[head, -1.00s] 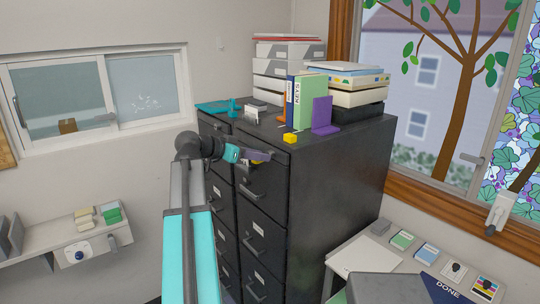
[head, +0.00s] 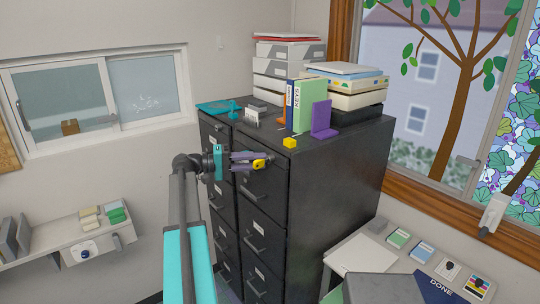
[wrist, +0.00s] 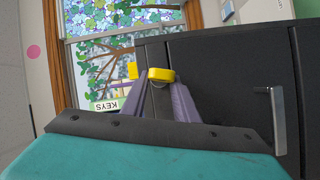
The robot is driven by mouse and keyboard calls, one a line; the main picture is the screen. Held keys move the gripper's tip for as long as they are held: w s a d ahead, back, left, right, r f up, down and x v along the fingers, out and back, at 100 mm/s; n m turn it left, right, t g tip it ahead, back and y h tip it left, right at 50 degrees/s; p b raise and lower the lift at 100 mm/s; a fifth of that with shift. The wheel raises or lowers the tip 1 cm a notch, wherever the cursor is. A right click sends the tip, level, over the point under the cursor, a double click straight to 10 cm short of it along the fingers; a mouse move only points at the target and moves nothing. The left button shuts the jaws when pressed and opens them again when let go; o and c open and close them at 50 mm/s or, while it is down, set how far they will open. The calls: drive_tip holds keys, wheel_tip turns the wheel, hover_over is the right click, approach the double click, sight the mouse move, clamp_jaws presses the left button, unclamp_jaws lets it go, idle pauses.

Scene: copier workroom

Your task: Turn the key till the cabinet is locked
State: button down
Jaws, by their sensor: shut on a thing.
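The black filing cabinet (head: 340,185) stands in the middle of the head view, its drawers facing left. My gripper (head: 252,161) is at the upper front of its right-hand column, by the top drawer. Its purple fingers are shut on the yellow key (head: 259,164). In the wrist view, the key's yellow head (wrist: 161,75) lies at the tips of my gripper (wrist: 163,92), close against the dark cabinet front (wrist: 235,75). The lock is hidden behind the key and fingers, so I cannot tell its state or how deep the key sits.
A drawer handle (wrist: 277,120) juts out at right in the wrist view. On the cabinet top are a yellow cube (head: 290,142), a purple bookend (head: 321,118), a green KEYS binder (head: 304,104) and paper trays (head: 290,55). A side table (head: 350,250) stands at lower right.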

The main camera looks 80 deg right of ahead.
drive_tip(key=shift+f+n+g+p, duration=0.1)
drive_tip(key=shift+n+g+p, duration=0.45)
drive_tip(key=shift+n, duration=0.45)
drive_tip(key=c, duration=1.3)
unclamp_jaws()
drive_tip(key=shift+w+f+b, duration=0.1)
drive_tip(key=shift+b, duration=0.2)
